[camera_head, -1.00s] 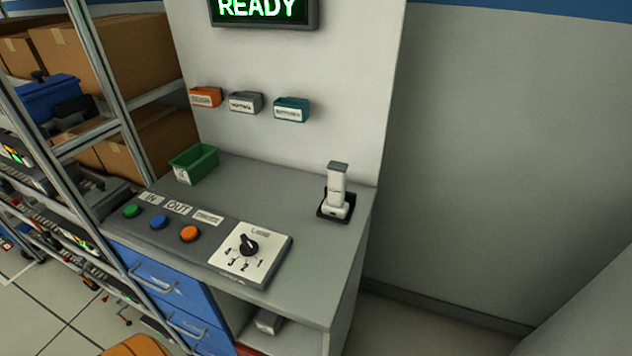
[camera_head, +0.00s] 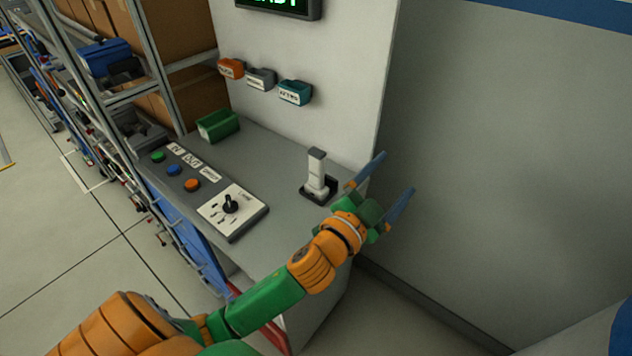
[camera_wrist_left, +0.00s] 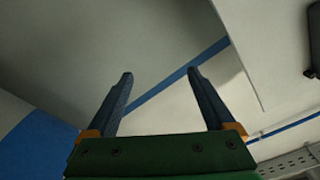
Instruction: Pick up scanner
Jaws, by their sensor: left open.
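The scanner (camera_head: 316,172) is a white handheld device with a grey top. It stands upright in a dark cradle (camera_head: 320,197) near the right end of the grey counter. My left gripper (camera_head: 398,172) is open and empty, with two blue fingers. In the head view it appears just right of the scanner, near the counter's right edge, apart from it. The left wrist view shows the two open fingers (camera_wrist_left: 160,90) with only walls beyond them; the scanner is not seen there. My right gripper is not in view.
The counter (camera_head: 270,163) carries a green bin (camera_head: 218,125), coloured buttons and a dial panel (camera_head: 232,211). Small labelled bins (camera_head: 295,92) hang on the back panel above. A shelf rack (camera_head: 160,60) with boxes stands at left. Open floor and a wall lie right of the counter.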

